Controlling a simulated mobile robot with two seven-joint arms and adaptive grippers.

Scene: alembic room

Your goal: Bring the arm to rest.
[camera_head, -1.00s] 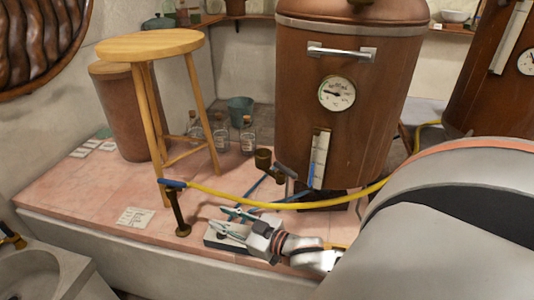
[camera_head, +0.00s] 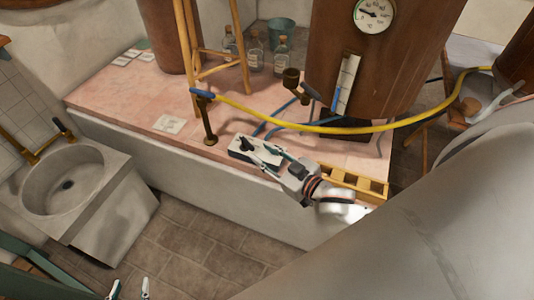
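My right gripper (camera_head: 262,155) reaches over the pink-tiled ledge from the right, with its fingers spread apart. It is beside a small white box with a black knob (camera_head: 241,148); I cannot tell whether the fingers touch the box. Nothing shows held between them. My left gripper (camera_head: 129,289) shows only as two separated fingertips at the bottom edge, above the floor, with nothing between them. The rest of it is cut off by the frame.
A yellow hose (camera_head: 300,127) hangs across the ledge in front of a copper boiler (camera_head: 400,60). A brass post (camera_head: 208,125), wooden stool (camera_head: 236,70), bottles (camera_head: 255,54) and wooden rack (camera_head: 358,186) stand near. A stone basin (camera_head: 70,185) is left; the floor (camera_head: 190,240) is clear.

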